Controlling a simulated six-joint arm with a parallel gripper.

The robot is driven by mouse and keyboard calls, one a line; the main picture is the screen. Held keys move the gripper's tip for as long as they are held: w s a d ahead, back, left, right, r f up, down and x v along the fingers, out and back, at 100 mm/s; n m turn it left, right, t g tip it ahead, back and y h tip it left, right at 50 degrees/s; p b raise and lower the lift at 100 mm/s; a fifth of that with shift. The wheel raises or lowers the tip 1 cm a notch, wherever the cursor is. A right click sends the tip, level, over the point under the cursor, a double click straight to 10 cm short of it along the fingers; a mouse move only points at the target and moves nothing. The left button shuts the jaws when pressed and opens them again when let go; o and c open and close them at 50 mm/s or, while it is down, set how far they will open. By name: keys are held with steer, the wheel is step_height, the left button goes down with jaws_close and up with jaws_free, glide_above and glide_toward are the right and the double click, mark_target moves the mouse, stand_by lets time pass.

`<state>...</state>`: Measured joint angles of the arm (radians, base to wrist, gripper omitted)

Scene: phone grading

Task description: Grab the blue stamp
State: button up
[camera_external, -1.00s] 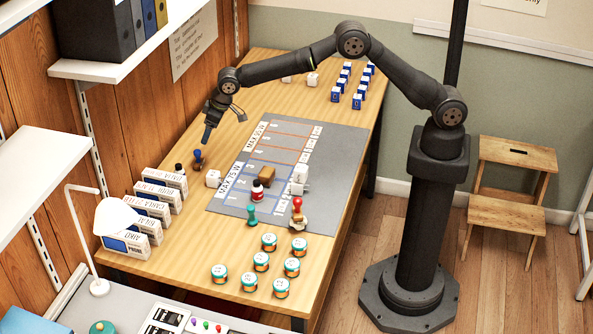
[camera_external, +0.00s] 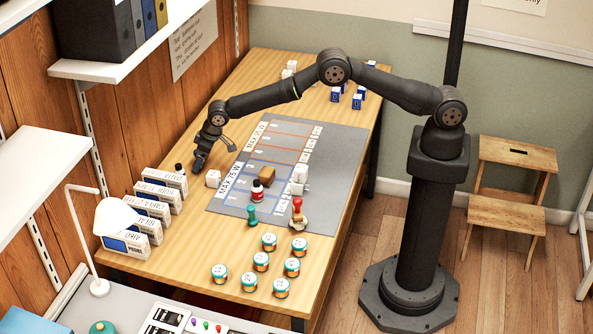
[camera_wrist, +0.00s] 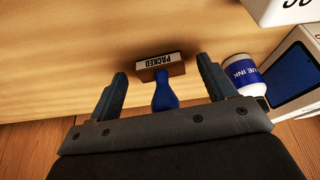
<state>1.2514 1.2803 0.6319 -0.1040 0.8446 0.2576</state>
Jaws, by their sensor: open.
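The blue stamp (camera_wrist: 164,95) shows in the wrist view, with a blue handle and a wooden base lettered PACKED. It stands on the wooden table. My gripper (camera_wrist: 165,82) is open, with one finger on each side of the stamp's handle and a gap on both sides. In the external view my gripper (camera_external: 199,163) is low over the table's left side, left of the grey mat, and hides the stamp there.
A blue ink bottle (camera_wrist: 242,78) stands close to the right finger, beside a phone box (camera_wrist: 292,75).

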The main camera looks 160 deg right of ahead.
steer(key=shift+f, duration=0.2)
steer(key=c, duration=1.1)
steer(key=shift+o, duration=0.2)
steer(key=shift+r, duration=0.1)
